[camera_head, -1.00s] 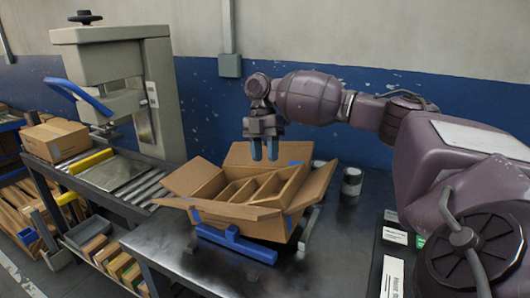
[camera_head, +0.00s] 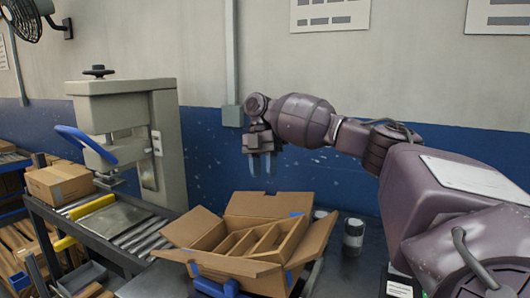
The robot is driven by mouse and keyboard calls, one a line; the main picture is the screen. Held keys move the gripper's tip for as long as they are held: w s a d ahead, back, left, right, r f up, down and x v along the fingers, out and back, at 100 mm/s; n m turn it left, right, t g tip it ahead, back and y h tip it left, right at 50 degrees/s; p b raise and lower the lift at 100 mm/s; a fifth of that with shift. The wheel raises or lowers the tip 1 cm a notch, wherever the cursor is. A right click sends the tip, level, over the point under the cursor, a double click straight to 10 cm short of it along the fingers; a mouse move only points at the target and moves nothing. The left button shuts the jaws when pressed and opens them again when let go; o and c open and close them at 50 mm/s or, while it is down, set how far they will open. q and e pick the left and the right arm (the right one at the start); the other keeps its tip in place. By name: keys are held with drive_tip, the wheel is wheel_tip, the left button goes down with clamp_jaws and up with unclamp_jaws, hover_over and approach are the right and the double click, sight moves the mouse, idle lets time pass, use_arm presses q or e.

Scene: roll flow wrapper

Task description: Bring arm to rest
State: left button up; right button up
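My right gripper (camera_head: 260,165) hangs in the air above the back of the open cardboard box, pointing down. Its two blue-grey fingers are apart with nothing between them. My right arm comes in from the right side of the picture. My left gripper is not in view.
The open cardboard box (camera_head: 207,233) with inner dividers sits on the dark table, held by a blue clamp (camera_head: 214,288). A dark can (camera_head: 353,237) stands to its right. A press machine (camera_head: 118,110) and a roller conveyor (camera_head: 150,236) with a closed carton (camera_head: 60,183) are at the left.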

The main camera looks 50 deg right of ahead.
drive_tip(key=shift+p+v, duration=0.7)
drive_tip(key=shift+v, duration=1.2)
drive_tip(key=shift+f, duration=0.1)
